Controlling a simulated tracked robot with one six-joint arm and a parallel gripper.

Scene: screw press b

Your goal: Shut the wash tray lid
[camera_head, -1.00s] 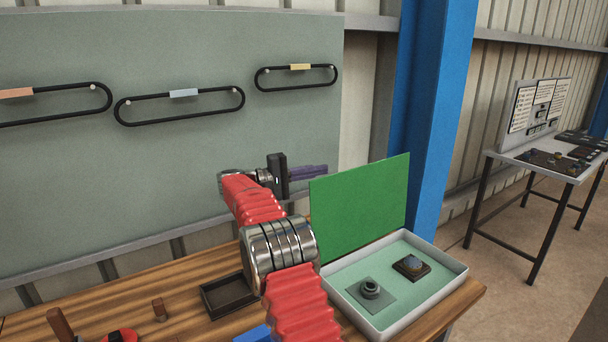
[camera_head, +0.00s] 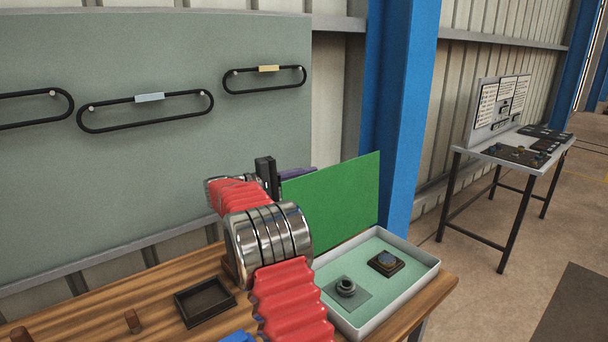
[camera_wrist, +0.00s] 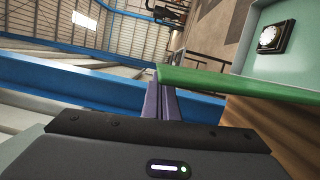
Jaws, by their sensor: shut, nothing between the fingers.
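The wash tray (camera_head: 437,268) is white-rimmed with a pale green inside, at the bench's right end. Its green lid (camera_head: 335,203) stands up open along the tray's back side. In the wrist view the lid shows as a green edge (camera_wrist: 208,82), with the tray's inside (camera_wrist: 290,65) beyond it. My gripper (camera_head: 300,172) has purple fingers, shut and empty, at the lid's upper left corner and partly hidden behind it. In the wrist view the shut fingers (camera_wrist: 162,98) lie close beside the lid's edge; I cannot tell if they touch.
A grey ring on a square plate (camera_head: 346,287) and a dark block with a round top (camera_head: 386,262) lie in the tray. A small dark open box (camera_head: 205,301) stands left of my arm. A blue post (camera_head: 398,120) rises behind the lid. Belts hang on the back panel.

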